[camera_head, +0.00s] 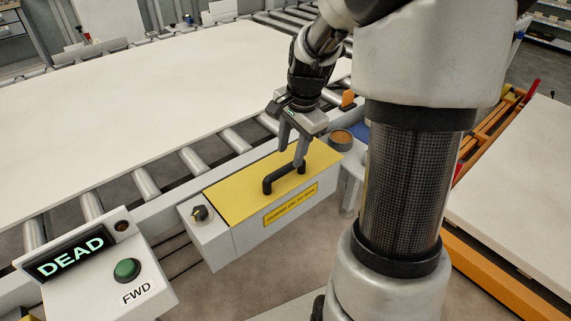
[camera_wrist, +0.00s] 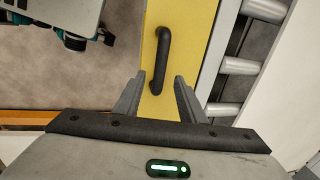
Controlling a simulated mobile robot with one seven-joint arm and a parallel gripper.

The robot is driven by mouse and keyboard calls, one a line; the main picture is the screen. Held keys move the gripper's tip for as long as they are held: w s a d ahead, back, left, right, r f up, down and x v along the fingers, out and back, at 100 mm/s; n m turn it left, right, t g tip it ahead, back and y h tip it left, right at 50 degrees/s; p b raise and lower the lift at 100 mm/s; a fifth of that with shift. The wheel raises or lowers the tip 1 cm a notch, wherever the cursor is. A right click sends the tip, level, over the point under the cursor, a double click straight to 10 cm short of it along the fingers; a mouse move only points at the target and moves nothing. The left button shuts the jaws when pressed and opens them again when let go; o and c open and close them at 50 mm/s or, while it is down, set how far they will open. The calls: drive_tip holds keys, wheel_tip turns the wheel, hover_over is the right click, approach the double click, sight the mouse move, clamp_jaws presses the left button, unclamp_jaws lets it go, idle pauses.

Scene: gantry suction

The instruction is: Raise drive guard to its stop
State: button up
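The drive guard (camera_head: 234,197) is a yellow lid lying closed on a grey box beside the conveyor. It also fills the middle of the wrist view (camera_wrist: 190,30). A black bar handle (camera_head: 267,184) stands on its top; the wrist view shows the handle (camera_wrist: 163,50) lengthwise. My gripper (camera_head: 291,157) is open and points down at the handle's far end. In the wrist view my gripper's fingers (camera_wrist: 159,78) are spread to either side of the handle's near end, with nothing held. Whether a finger touches the handle, I cannot tell.
A control box with a lit "DEAD" display (camera_head: 69,253) and a green FWD button (camera_head: 127,269) stands at the lower left. A black knob (camera_head: 199,213) is on the guard box's left end. Conveyor rollers (camera_head: 192,161) and a large pale board (camera_head: 130,100) lie behind.

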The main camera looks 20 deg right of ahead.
sight(287, 167)
drive_tip(key=f, duration=0.3)
drive_tip(key=w+f+b, duration=0.1)
drive_tip(key=f, duration=0.1)
drive_tip(key=shift+a+f, duration=0.15)
drive_tip(key=shift+f, duration=0.05)
clamp_jaws()
